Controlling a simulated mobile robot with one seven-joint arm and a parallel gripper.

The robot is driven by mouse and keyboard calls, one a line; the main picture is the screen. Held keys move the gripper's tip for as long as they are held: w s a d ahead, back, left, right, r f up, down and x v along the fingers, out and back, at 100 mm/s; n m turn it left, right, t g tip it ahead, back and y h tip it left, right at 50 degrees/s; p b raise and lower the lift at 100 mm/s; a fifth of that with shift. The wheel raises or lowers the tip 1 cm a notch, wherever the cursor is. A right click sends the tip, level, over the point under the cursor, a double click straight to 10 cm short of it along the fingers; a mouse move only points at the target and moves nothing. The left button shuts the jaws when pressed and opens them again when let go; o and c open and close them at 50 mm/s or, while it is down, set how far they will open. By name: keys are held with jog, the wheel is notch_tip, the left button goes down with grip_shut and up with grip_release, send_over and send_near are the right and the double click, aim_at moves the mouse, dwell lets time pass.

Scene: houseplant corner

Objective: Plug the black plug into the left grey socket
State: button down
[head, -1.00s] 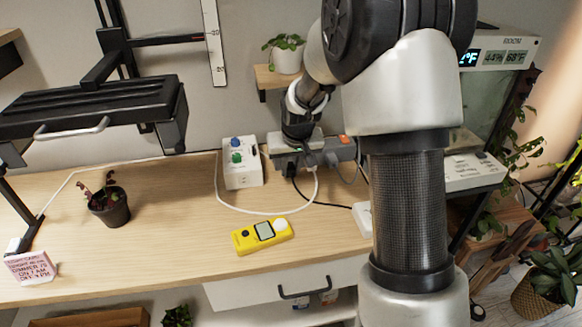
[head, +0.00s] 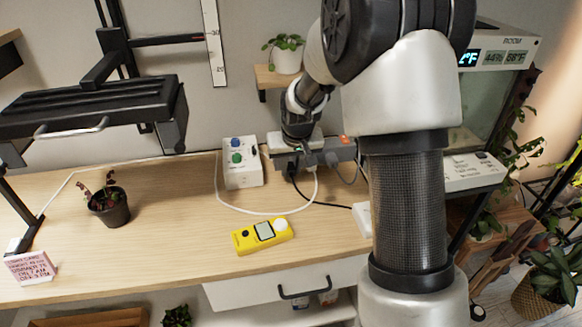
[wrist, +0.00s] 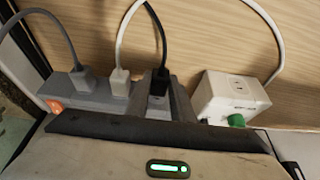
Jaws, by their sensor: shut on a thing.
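The black plug (wrist: 158,84) is at the end of a black cord, over the left end of the grey power strip (wrist: 100,103) as the head view shows it. My gripper (wrist: 160,92) is shut on this plug, with a grey finger on each side. I cannot tell whether its prongs are in the left grey socket, as the plug and fingers hide it. In the head view my gripper (head: 296,143) points down at the grey power strip (head: 342,149), and its fingertips are hard to make out.
A white plug (wrist: 120,82) and a grey plug (wrist: 84,82) sit along the strip, close beside my gripper. A white outlet box (head: 242,164) with blue and green knobs stands to the left. A yellow meter (head: 263,236) lies in front; the wooden table (head: 160,245) around it is mostly clear.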

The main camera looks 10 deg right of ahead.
jog(key=shift+w, duration=0.65)
jog(key=c, duration=1.5)
grip_release()
jog(key=shift+o, duration=0.2)
jog(key=p+v, duration=0.4)
jog(key=v, duration=1.2)
jog(key=s+r+t, duration=0.1)
jog(key=s+r, duration=0.3)
jog(key=s, duration=0.9)
jog(key=s+r, duration=0.3)
jog(key=s, duration=1.1)
notch_tip(320, 180, up, 18)
jog(key=p, duration=1.7)
jog(key=shift+p, duration=0.35)
